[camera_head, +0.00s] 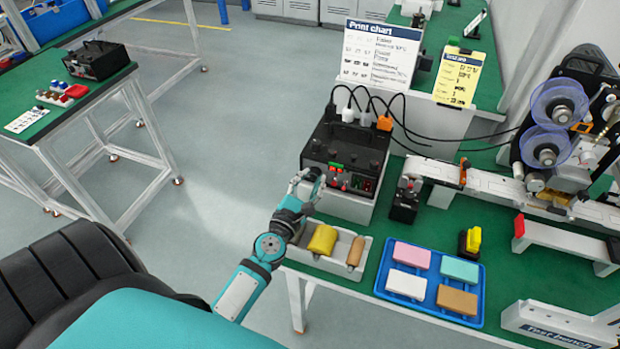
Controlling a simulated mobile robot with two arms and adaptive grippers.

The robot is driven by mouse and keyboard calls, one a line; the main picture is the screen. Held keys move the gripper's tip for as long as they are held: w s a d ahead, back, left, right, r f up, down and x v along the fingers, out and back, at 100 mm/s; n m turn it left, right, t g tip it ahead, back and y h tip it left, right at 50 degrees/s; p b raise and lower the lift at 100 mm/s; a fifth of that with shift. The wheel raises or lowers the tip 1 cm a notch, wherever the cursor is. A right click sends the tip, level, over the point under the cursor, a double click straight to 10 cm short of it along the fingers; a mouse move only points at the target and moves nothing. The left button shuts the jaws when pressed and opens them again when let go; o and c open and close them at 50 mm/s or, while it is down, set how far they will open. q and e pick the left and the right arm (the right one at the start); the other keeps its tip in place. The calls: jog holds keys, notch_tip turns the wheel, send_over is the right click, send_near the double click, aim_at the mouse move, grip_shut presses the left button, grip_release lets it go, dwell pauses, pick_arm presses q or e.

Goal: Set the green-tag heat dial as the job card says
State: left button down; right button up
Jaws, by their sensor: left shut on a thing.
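The black control box (345,150) stands on the left end of the near green bench. Its sloped front has a green tag (335,165), a red tag and several small red-lit controls. My left gripper (314,178) is at the left of this front, shut at the dial by the green tag. Its fingers hide the dial and its pointer. The yellow job card (460,77) stands behind, with small print that I cannot read surely. The white print chart (380,53) stands left of it, its rows too small to read. My right gripper is out of view.
A grey tray (328,265) with a yellow roll and a brown roll lies just below my left gripper. A blue tray (384,268) with coloured blocks is to the right. Black cables (405,110) rise from the box top. A coding machine with reels (560,120) stands far right.

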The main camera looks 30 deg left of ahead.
pick_arm(q)
jog(key=m+p, duration=0.1)
jog(key=m, duration=0.3)
jog(key=shift+r+m+p, duration=0.1)
jog(key=shift+m+p, duration=0.2)
jog(key=shift+p, duration=0.1)
jog(key=m+p, duration=0.2)
jog(key=m, duration=0.2)
jog(key=shift+d+y, duration=0.1)
jog(key=shift+y, duration=0.2)
jog(key=m+p, duration=0.2)
jog(key=m, duration=0.3)
jog(key=shift+m+g, duration=0.3)
jog(key=shift+m+y+p, duration=0.3)
jog(key=shift+m+p, duration=0.45)
jog(key=shift+m, duration=1.05)
jog(key=c, duration=1.1)
grip_release()
jog(key=shift+o, duration=0.3)
